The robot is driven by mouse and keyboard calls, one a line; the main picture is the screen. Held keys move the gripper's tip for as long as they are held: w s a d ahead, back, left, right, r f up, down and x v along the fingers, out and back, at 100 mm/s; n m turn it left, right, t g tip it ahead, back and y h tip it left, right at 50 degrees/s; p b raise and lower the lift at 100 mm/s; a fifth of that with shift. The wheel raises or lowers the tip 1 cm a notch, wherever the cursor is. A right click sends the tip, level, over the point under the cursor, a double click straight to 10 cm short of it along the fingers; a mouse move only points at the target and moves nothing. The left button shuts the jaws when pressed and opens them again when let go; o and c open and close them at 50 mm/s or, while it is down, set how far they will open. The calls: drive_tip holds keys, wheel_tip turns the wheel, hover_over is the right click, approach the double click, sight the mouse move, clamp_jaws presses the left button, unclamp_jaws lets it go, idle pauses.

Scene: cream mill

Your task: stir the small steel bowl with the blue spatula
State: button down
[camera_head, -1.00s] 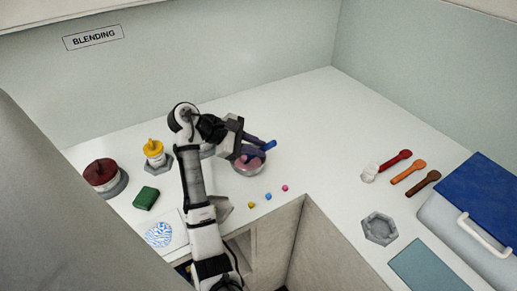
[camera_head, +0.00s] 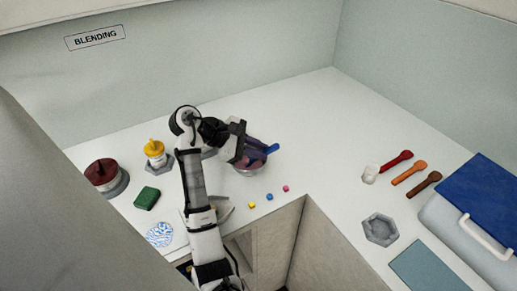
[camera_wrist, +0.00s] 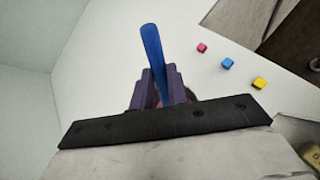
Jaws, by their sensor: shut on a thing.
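The small steel bowl (camera_head: 251,170) stands on the white counter, right of my arm, with pinkish contents partly visible. My gripper (camera_head: 248,152) is over the bowl and shut on the blue spatula (camera_head: 270,149). The spatula's blue handle sticks out to the right of the jaws. In the wrist view the blue spatula (camera_wrist: 152,50) rises between the two purple-grey fingers of my gripper (camera_wrist: 158,88). The spatula's lower end and most of the bowl are hidden by the gripper.
Pink, blue and yellow cubes (camera_head: 269,196) lie in front of the bowl near the counter edge. Left are a yellow-topped jar (camera_head: 155,150), a dark red-lidded pot (camera_head: 102,173) and a green block (camera_head: 146,198). Red, orange and brown scoops (camera_head: 409,173) lie right. The counter between is clear.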

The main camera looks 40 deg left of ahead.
wheel_tip(320, 180, up, 8)
idle(1.0)
idle(0.4)
drive_tip(key=w+r+n+g, duration=0.1)
drive_tip(key=w+r+n, duration=0.2)
drive_tip(key=w, duration=0.3)
drive_tip(key=w+f+n+y+b, duration=0.1)
drive_tip(key=w+f+n, duration=0.3)
drive_tip(key=f, duration=0.3)
drive_tip(key=shift+w+a+n+y, duration=0.25)
drive_tip(key=shift+a+n+y, duration=0.05)
drive_tip(key=shift+n+y, duration=0.1)
drive_tip(key=shift+f, duration=0.2)
idle(0.7)
drive_tip(key=shift+p, duration=0.5)
idle(2.2)
